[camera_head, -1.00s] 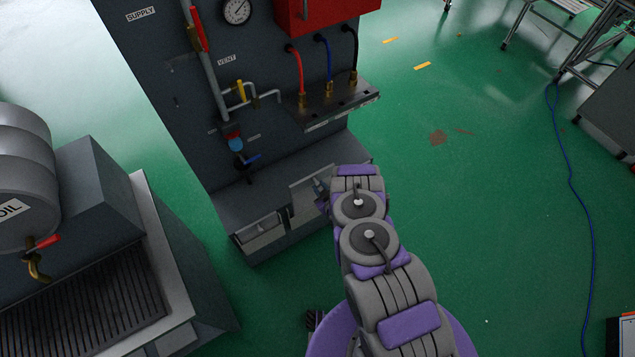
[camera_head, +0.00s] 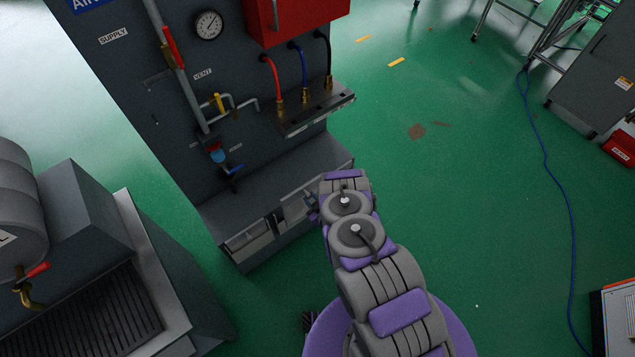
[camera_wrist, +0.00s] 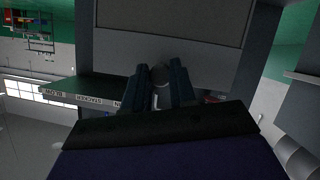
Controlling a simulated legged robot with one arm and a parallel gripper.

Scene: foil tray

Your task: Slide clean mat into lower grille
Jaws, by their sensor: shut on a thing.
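My gripper (camera_head: 313,208) is low at the front of the dark grey cabinet, beside its lower right opening, partly hidden by my arm. In the wrist view its two dark fingers (camera_wrist: 160,88) are closed around a small round grip. Beyond them is a flat grey frame with a duller inner panel, which I take to be the clean mat (camera_wrist: 168,18). In the head view a pale grey flat piece (camera_head: 296,206) shows at the right-hand lower opening, just left of my gripper. I cannot tell how deep it sits. The lower left grille opening (camera_head: 248,238) shows a pale frame.
The cabinet has pipes, a gauge (camera_head: 209,25) and a hose shelf (camera_head: 318,112) above. An oil drum (camera_head: 20,215) on a grated stand (camera_head: 135,225) is at the left.

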